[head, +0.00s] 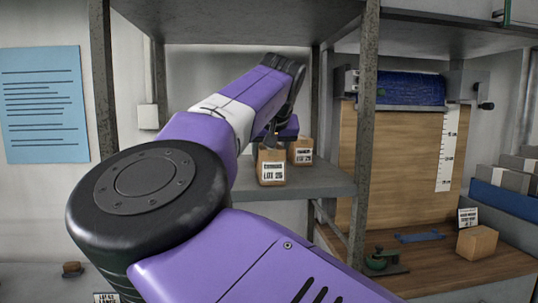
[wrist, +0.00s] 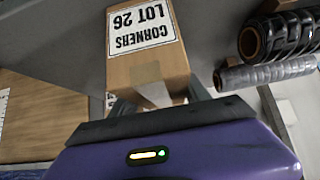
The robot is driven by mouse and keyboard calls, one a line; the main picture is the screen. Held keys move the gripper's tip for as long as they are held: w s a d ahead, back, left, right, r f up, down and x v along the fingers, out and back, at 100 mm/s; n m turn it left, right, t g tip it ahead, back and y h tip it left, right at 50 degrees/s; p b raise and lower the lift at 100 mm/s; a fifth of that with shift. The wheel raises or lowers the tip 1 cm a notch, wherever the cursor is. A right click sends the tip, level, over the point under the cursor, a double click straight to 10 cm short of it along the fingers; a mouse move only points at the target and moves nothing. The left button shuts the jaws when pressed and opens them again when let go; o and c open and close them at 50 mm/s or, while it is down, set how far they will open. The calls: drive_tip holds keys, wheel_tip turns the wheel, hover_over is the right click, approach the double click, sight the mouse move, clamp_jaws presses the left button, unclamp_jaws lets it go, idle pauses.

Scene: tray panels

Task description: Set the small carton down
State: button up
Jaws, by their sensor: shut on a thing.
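The small carton (head: 272,172), brown with a white label, is upright over the grey shelf (head: 325,184). In the wrist view the carton (wrist: 148,70) fills the upper middle, and its label reads "CORNERS LOT 26" upside down. My gripper (head: 273,143) is shut on the carton from above; the fingers (wrist: 160,98) show on both sides of it in the wrist view. I cannot tell whether the carton's base touches the shelf. The shelf left of the carton is partly hidden by my arm.
A second labelled carton (head: 301,151) stands close behind on the right. A metal post (head: 362,150) rises at the shelf's right front. Black rolls (wrist: 280,35) and a clear-wrapped roll (wrist: 262,73) lie near in the wrist view. A bench (head: 440,262) with a box is lower right.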

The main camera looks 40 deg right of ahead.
drive_tip(key=shift+f, duration=0.1)
drive_tip(key=o, duration=1.6)
drive_tip(key=shift+o, duration=0.2)
drive_tip(key=v, duration=1.2)
